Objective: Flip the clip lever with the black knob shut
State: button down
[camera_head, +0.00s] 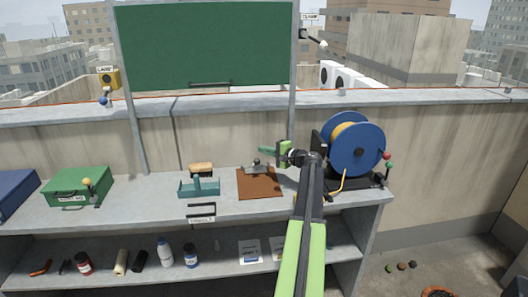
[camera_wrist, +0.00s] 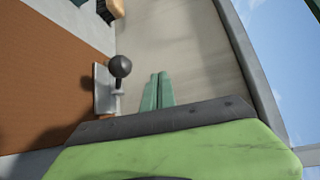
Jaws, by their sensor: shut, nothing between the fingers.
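The clip with the black knob (camera_head: 257,162) sits at the back of the brown board (camera_head: 262,187) on the grey bench. In the wrist view the round black knob (camera_wrist: 120,66) stands on a short stem beside a pale metal plate (camera_wrist: 102,90). My gripper (camera_head: 267,150) is just above and right of the knob in the head view. In the wrist view its teal fingers (camera_wrist: 157,92) lie together, empty, to the right of the knob with a visible gap. They do not appear to touch the knob. The lever's exact angle is hard to tell.
A blue cable reel (camera_head: 357,145) stands close right of my arm. A teal tray (camera_head: 199,188) with a brush (camera_head: 201,168) is left of the board. A green box (camera_head: 78,187) is farther left. A concrete wall (camera_head: 230,130) rises behind the bench.

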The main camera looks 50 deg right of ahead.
jog(key=s+d+r+p, duration=0.2)
jog(key=s+r+p, duration=0.4)
jog(key=s, duration=0.5)
notch_tip(320, 180, up, 2)
jog(key=shift+s+r, duration=0.1)
jog(key=shift+s, duration=0.2)
